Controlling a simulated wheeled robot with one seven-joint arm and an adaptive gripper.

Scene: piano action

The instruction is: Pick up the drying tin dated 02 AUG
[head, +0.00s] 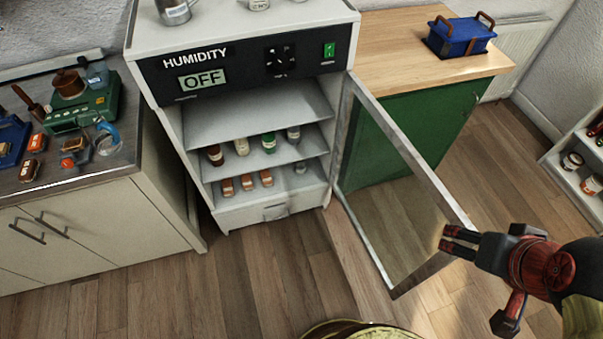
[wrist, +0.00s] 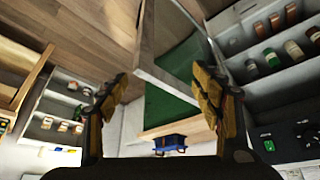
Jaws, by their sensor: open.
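No date can be read on any container, so I cannot tell which one is the tin dated 02 AUG. The open humidity cabinet (head: 230,217) holds small containers: a brown one (head: 215,155), a cream one (head: 241,146), a green one (head: 268,142) and a grey one (head: 293,134) on one shelf. Orange-and-white pieces (head: 247,182) lie on the shelf below. Labelled jars (head: 572,160) stand on a white rack (head: 577,188) at the far right. My gripper (head: 446,238) is open and empty, in front of the cabinet door. In the wrist view its fingers (wrist: 160,95) are spread wide.
The glass cabinet door (head: 398,190) stands open between my gripper and the shelves. A green cupboard (head: 415,135) bears a blue box (head: 460,37). A workbench (head: 95,180) with tools is at the left. The wooden floor (head: 250,275) in front is mostly free.

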